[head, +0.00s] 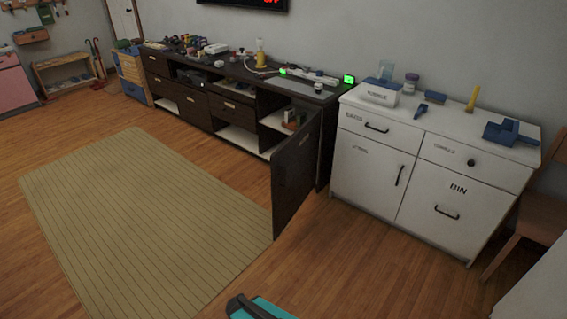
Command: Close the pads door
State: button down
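A dark cabinet door (292,182) stands wide open at the right end of the long dark sideboard (328,120). It juts out into the room, with its lower corner over or close to the edge of the striped rug. A small pale mark near its top is too small to read, so I cannot confirm it says pads. Behind the door, the open compartment (285,125) shows some small items, partly hidden by the door. My gripper is not seen in the head view.
A white cabinet (365,180) with shut drawers and doors stands just right of the open door. A beige rug (140,215) covers the floor at left. Wood floor (350,270) is clear in front. A teal and black shape (262,308) cuts in at the bottom edge.

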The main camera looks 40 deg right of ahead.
aim_at(293, 165)
jog(key=z, duration=0.05)
jog(key=i, duration=1)
jog(key=u, duration=0.05)
